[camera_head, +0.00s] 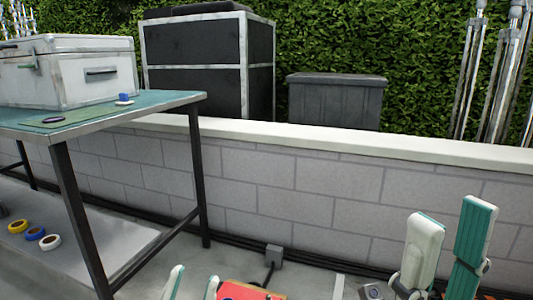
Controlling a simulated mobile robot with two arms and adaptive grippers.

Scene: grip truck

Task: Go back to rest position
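My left gripper (192,284) shows only as two white-and-teal fingertips at the bottom edge, with a gap between them. It looks open, with nothing seen between the tips. My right gripper (446,232) is at the lower right, its two white-and-teal fingers pointing up and apart. It is open and empty. The rest of both arms is out of view.
A teal-topped table (165,105) at the left bears a white case (70,85) and a small blue item (124,97). Tape rolls (35,233) lie on its lower shelf. A red object (245,291) is cut off below. A block wall (320,195) runs behind.

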